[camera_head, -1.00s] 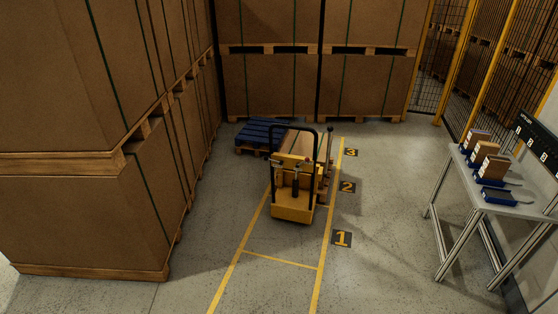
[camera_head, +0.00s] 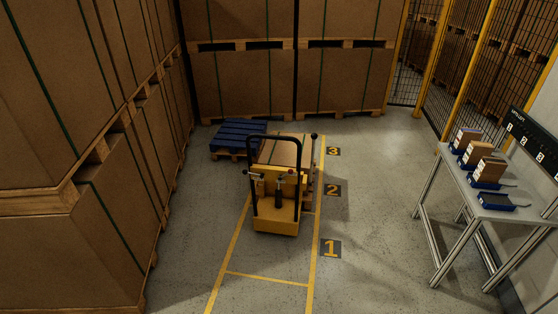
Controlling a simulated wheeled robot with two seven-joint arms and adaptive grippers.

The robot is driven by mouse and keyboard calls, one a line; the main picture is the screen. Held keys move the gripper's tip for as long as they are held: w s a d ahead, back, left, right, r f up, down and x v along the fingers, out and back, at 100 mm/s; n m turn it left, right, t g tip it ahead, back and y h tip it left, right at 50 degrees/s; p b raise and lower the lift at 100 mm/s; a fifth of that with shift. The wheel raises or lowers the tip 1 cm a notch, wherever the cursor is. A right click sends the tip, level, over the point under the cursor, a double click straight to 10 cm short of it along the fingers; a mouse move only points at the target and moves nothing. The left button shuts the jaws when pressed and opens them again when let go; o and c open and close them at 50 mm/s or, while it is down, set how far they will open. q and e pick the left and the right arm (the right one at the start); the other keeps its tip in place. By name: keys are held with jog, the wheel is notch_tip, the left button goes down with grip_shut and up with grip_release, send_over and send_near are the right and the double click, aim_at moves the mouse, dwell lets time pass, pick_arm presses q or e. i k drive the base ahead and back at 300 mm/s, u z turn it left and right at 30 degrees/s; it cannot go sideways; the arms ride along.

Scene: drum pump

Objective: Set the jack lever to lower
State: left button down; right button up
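A yellow hand-guided jack truck (camera_head: 277,215) with a black hoop handle (camera_head: 249,165) stands ahead in the yellow-lined lane, in the middle of the picture. Small levers (camera_head: 284,176) with pale and red parts show on its upper body, too small to tell which is the jack lever or how it is set. A black-knobbed rod (camera_head: 312,140) rises at its right side. A brown carton (camera_head: 285,150) sits behind the handle. Neither of my grippers is in view.
A blue pallet (camera_head: 236,137) lies behind the truck. Tall stacked cartons on pallets (camera_head: 80,240) line the left. A table (camera_head: 470,193) with blue trays stands at the right. Floor in front and right of the lane, by markers 1 (camera_head: 331,249) and 2, is clear.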

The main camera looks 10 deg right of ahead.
aim_at(291, 171)
jog(key=i, duration=2)
jog(key=z, duration=1.2)
